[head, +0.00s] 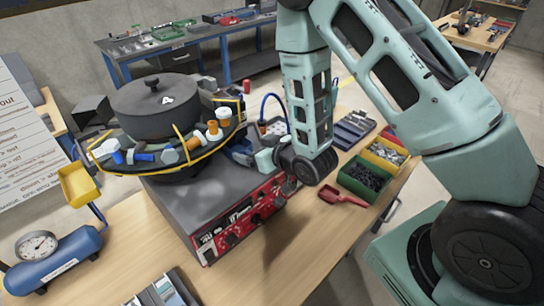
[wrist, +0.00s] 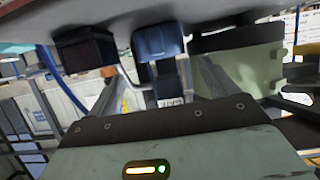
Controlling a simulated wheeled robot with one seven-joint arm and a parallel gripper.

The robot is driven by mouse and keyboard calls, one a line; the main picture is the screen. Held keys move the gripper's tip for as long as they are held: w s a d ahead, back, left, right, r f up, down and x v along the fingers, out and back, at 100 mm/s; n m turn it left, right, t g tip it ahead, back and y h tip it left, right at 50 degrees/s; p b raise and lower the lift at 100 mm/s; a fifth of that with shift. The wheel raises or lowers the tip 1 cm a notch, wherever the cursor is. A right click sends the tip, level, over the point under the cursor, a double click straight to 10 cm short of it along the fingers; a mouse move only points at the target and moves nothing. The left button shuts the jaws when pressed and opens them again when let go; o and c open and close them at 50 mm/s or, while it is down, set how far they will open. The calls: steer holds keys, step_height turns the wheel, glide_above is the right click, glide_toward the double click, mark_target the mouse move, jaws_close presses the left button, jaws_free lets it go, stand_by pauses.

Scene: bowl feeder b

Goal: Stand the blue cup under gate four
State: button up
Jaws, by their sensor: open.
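My gripper (head: 262,156) is at the right side of the bowl feeder (head: 152,106), low beside its rim and partly hidden by my wrist. In the wrist view my gripper (wrist: 160,88) is open, with a grey finger on each side. A blue block-like thing (wrist: 158,43) shows between and beyond the fingers; I cannot tell whether it is the cup or a feeder part. A dark blue shape (head: 241,151) sits under the feeder's right rim. A small blue piece (head: 118,157) lies on the feeder's front left track. No gate number is readable.
The feeder stands on a grey box with a red control panel (head: 240,221). Green (head: 364,177) and yellow (head: 386,153) parts bins and a red scoop (head: 341,196) are at right. A blue tank with a gauge (head: 54,262) is at left. The front bench is mostly clear.

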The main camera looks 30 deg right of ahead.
steer(key=v, duration=0.3)
steer(key=shift+s+r+p, duration=0.1)
steer(key=shift+r+p, duration=0.15)
steer(key=shift+p, duration=0.05)
steer(key=p+v, duration=0.2)
steer(key=p, duration=0.3)
steer(key=shift+s+r, duration=0.15)
steer(key=shift+s, duration=0.05)
steer(key=s+a+r+n+g+p, duration=0.2)
steer(key=s+a+r+g+p, duration=0.1)
steer(key=s+a+r+g, duration=0.55)
steer(key=s+r+n+g+h, duration=0.1)
steer(key=s+r+g, duration=0.1)
steer(key=s+r, duration=0.3)
steer(key=s+r+n+g+h, duration=0.1)
steer(key=s+r+g+h, duration=0.1)
steer(key=s+r, duration=0.4)
steer(key=s+a, duration=0.1)
steer(key=s, duration=0.4)
steer(key=shift+r+h, duration=0.25)
steer(key=shift+h, duration=0.05)
steer(key=shift+f+g, duration=0.1)
steer(key=shift+g, duration=0.15)
